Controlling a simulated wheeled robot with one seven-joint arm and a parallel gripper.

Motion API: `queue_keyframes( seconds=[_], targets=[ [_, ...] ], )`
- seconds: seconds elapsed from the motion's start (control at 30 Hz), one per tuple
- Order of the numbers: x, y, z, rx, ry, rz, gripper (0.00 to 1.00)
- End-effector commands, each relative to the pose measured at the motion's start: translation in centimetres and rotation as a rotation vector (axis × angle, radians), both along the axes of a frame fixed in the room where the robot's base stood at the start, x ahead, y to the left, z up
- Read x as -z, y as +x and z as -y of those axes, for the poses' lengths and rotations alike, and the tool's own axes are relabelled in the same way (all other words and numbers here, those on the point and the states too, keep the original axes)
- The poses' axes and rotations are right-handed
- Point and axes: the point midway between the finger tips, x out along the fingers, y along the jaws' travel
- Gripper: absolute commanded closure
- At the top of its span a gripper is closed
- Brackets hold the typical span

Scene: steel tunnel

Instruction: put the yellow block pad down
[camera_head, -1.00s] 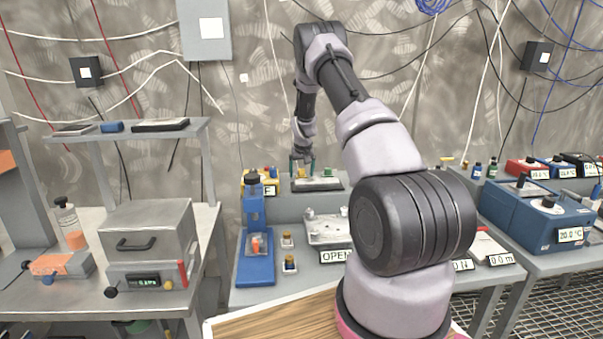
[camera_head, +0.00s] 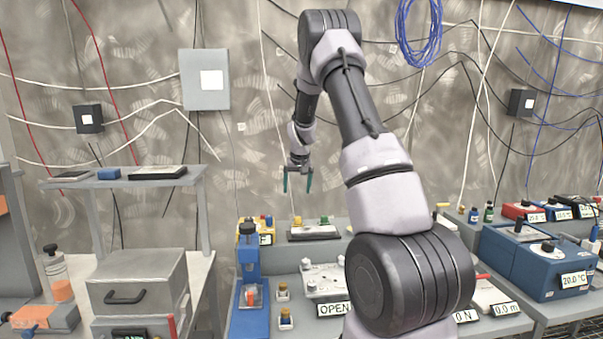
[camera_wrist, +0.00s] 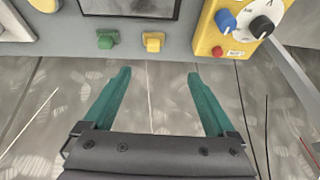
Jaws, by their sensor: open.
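The yellow block pad (camera_head: 297,220) sits on the grey bench at the back, behind a dark flat plate (camera_head: 315,233). It also shows in the wrist view (camera_wrist: 153,41), beside the green block (camera_wrist: 106,40). The green block also shows in the head view (camera_head: 324,219), to its right. My gripper (camera_head: 298,182) is above the yellow block, apart from it. In the wrist view its two teal fingers (camera_wrist: 158,85) are spread wide with nothing between them.
A yellow box with knobs (camera_wrist: 230,25) stands near the yellow block; in the head view it is to the left (camera_head: 264,238). A blue stand (camera_head: 249,275) and a white fixture (camera_head: 322,281) are nearer. The wall is behind my gripper.

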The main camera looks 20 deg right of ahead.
Motion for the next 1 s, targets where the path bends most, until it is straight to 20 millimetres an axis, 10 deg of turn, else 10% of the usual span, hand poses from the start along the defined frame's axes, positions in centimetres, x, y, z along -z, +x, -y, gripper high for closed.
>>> queue_keyframes(
  seconds=[0.2,0.5,0.8,1.0],
  targets=[
    [-11.2,-7.7,-4.4,0.016,0.088,0.068,0.09],
    [-20.4,-21.9,-10.2,0.012,0.192,0.133,0.09],
    [-22.5,-36.3,-14.3,-0.003,0.259,0.187,0.09],
    [-21.6,-41.3,-15.5,-0.009,0.276,0.205,0.09]
  ],
)
